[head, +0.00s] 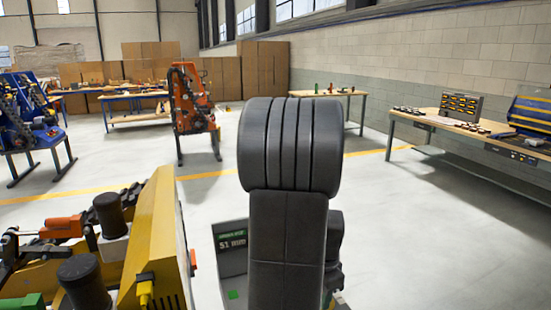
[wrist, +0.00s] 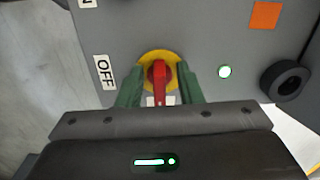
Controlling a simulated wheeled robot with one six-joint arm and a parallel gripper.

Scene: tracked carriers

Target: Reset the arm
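In the wrist view, a red rotary handle (wrist: 159,80) sits on a yellow disc (wrist: 145,58) on a grey panel (wrist: 190,25). The handle points down the picture, toward my gripper. My gripper (wrist: 160,88) has its two green fingers on either side of the handle, with a visible gap on each side, so it is open around it. An "OFF" label (wrist: 104,71) is left of the disc. Part of another label, ending in "N" (wrist: 86,3), shows at the top left edge. My gripper does not show in the head view.
The panel also bears a lit white-green lamp (wrist: 224,72), a black round knob (wrist: 286,80) and an orange square (wrist: 265,15). In the head view, a yellow machine (head: 160,250) stands close at left, beside a grey box reading "51 mm" (head: 231,262). Open floor lies beyond.

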